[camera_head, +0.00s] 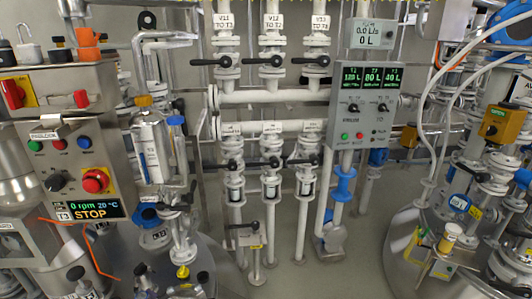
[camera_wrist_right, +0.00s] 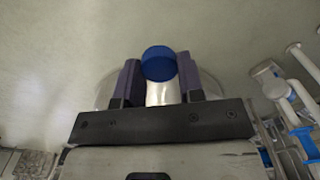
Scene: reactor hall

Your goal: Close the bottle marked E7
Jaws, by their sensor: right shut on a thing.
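In the right wrist view my right gripper (camera_wrist_right: 159,78) is shut on a pale cylindrical thing (camera_wrist_right: 162,94) with a round blue top (camera_wrist_right: 158,63). The purple fingers stand on either side of it. No mark is readable on it, so I cannot tell whether it is the bottle E7. Neither gripper shows in the head view.
White pipes with black-handled valves (camera_head: 268,61) fill the middle of the head view. A control panel (camera_head: 68,145) is at the left, a grey display box (camera_head: 367,108) right of centre. The grey floor (camera_head: 285,275) is open below the pipes. A rounded metal vessel (camera_head: 397,262) stands at the right.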

